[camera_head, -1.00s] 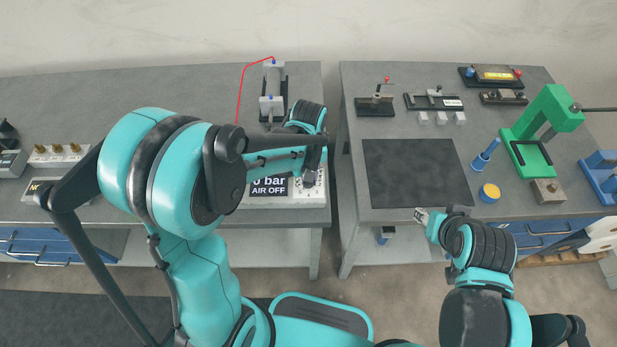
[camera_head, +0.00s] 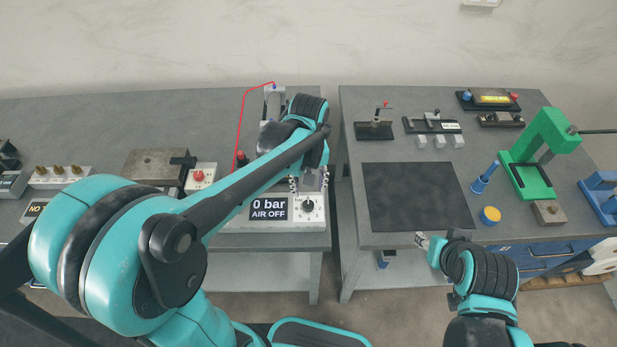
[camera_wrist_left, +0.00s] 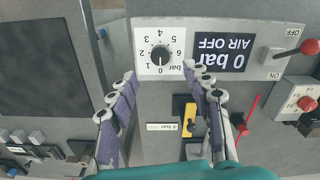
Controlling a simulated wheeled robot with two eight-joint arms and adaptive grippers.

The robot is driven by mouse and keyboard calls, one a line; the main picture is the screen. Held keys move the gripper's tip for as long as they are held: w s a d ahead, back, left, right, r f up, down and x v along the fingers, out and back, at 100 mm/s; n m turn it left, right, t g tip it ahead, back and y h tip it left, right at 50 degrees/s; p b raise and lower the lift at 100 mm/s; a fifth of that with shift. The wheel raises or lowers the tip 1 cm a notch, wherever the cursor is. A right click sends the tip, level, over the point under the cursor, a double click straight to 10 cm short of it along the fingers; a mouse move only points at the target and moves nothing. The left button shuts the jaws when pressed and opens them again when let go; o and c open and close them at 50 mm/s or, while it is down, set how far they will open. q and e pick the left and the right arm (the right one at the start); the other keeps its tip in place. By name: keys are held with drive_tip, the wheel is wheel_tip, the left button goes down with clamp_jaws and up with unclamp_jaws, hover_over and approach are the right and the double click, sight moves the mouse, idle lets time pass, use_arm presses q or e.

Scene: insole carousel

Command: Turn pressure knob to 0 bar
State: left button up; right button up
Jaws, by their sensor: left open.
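The black pressure knob (camera_head: 308,206) sits on a white dial at the right end of the grey panel; it also shows in the left wrist view (camera_wrist_left: 160,54), upside down. Its pointer mark appears to face the 0. The display (camera_head: 269,209) beside it reads "0 bar AIR OFF". My left gripper (camera_head: 309,183) is open and empty just behind the knob in the head view. In the left wrist view its fingers (camera_wrist_left: 160,71) stand apart, with the knob beyond their tips and clear of them. My right gripper (camera_head: 421,240) hangs by the right table's front edge, its jaws too small to judge.
A cylinder with a red hose (camera_head: 240,120) stands behind the panel. A dark mat (camera_head: 420,197) lies bare on the right table.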

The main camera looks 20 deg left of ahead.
use_arm(q)
wheel_tip(320, 180, up, 4)
drive_tip(key=shift+f, duration=0.15)
idle(0.5)
drive_tip(key=s+a+m+t+b, duration=0.2)
drive_tip(key=s+a+m+t, duration=0.2)
drive_tip(key=s+t, duration=0.3)
drive_tip(key=s+f+m, duration=0.1)
drive_tip(key=s, duration=0.2)
drive_tip(key=shift+s+a+m, duration=0.2)
drive_tip(key=shift+a+m, duration=0.1)
drive_tip(key=shift+a, duration=0.1)
